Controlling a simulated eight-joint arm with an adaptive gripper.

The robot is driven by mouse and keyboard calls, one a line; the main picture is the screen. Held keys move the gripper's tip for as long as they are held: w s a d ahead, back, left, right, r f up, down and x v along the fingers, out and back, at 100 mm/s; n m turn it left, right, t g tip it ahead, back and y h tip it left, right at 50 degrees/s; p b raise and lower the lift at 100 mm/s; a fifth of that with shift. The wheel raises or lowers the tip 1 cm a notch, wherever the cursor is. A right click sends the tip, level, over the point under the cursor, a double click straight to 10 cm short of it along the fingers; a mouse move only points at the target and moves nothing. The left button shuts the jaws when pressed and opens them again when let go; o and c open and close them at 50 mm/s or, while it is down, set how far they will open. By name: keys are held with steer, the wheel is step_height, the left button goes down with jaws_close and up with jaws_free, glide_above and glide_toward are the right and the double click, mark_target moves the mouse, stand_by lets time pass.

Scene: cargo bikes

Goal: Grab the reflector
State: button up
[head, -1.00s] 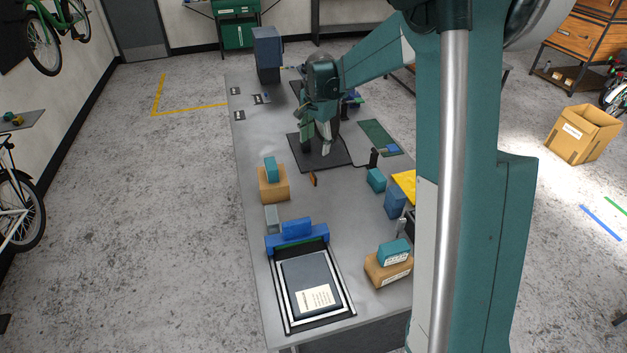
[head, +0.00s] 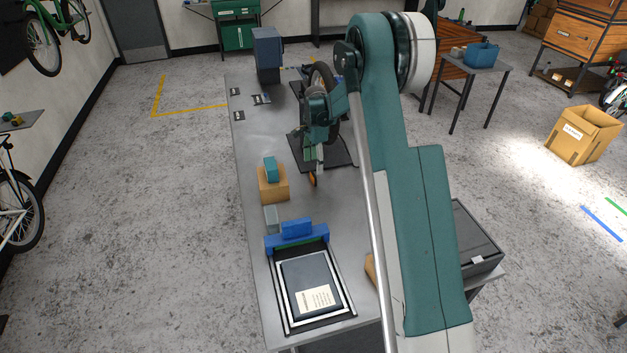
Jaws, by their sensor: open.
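The reflector (head: 312,180) is a small orange piece. It stands on the grey workbench (head: 262,150), by the front edge of a dark mat and right of a cardboard box with a teal block. My gripper (head: 316,166) points down just above and behind the reflector in the head view. It is open, and its fingertips partly overlap the reflector's top. I cannot tell whether they touch it or reach around it.
The cardboard box (head: 274,190) with its teal block (head: 270,169) stands close on the left. A blue clamp-like bar (head: 297,234) and a framed dark pad (head: 310,287) lie nearer. A bicycle wheel (head: 322,76) stands behind. My arm hides the bench's right side.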

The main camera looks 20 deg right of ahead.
mark_target(314, 174)
steer(key=shift+w+f, duration=0.15)
steer(key=shift+f, duration=0.35)
steer(key=shift+f, duration=1.25)
steer(key=shift+f, duration=0.2)
steer(key=shift+a+f, duration=0.15)
steer(key=shift+f, duration=2.3)
steer(key=shift+c, duration=0.5)
steer(key=c, duration=0.8)
